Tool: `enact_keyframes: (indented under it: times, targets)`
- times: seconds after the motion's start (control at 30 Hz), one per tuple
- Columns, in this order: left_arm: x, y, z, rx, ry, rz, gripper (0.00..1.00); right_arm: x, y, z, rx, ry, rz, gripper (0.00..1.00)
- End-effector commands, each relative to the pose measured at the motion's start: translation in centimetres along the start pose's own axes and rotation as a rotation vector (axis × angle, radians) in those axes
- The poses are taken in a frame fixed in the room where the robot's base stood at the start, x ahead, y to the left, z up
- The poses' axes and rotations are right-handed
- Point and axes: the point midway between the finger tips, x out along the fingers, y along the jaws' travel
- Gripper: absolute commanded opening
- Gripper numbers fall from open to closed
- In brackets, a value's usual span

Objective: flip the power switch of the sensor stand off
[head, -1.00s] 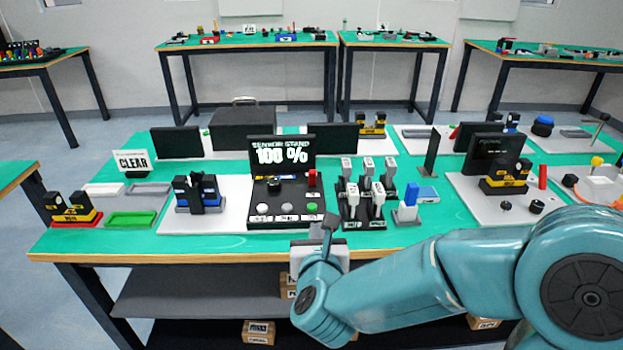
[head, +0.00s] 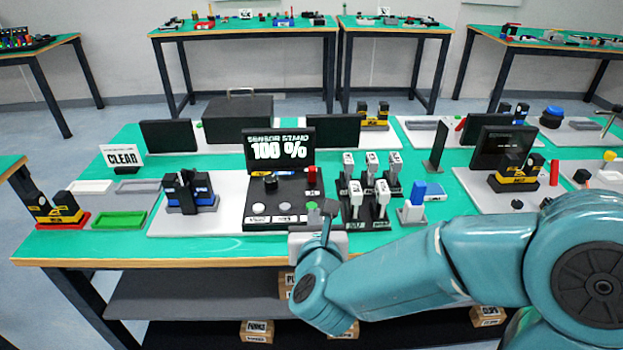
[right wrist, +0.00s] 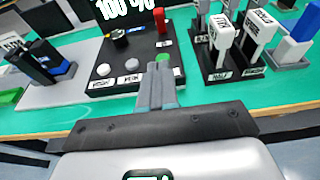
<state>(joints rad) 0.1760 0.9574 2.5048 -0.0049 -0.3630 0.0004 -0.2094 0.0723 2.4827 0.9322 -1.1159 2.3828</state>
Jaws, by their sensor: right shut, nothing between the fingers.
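The sensor stand (head: 287,193) is a black panel with a screen reading "SENSOR STAND 100 %" on the table. It also shows in the right wrist view (right wrist: 141,79). A red upright switch lever (head: 312,176) stands on its right side, and shows in the right wrist view (right wrist: 160,20). Whether it is the power switch I cannot read. A black knob (head: 270,183), pale buttons and a green button (right wrist: 163,57) are also on it. My right gripper (head: 329,204) is shut and empty, at the stand's front right corner; its fingers (right wrist: 156,75) point toward the panel. My left gripper is out of view.
A black-and-blue device (head: 190,190) sits to the left. The green table's front strip is mostly clear.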

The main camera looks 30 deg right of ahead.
Motion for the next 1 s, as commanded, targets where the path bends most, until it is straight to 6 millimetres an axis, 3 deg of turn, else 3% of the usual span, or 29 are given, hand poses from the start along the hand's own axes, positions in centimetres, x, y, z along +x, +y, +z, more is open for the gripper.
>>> enact_keyframes:
  times: [0.17, 0.57, 0.7, 1.0]
  targets:
    - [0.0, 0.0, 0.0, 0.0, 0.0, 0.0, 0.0, 2.0, -0.1, -0.1, 0.0, 0.002, -0.004, 0.0]
    - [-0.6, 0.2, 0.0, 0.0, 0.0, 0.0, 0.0, 10.7, -0.2, 0.1, 0.0, 0.002, -0.005, 0.0]
    - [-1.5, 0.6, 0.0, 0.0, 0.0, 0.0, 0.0, 12.0, -0.1, 2.1, 0.001, 0.0, -0.002, 0.0]
    - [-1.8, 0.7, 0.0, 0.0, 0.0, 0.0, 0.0, 13.1, 0.0, 2.9, 0.0, 0.001, -0.001, 0.0]
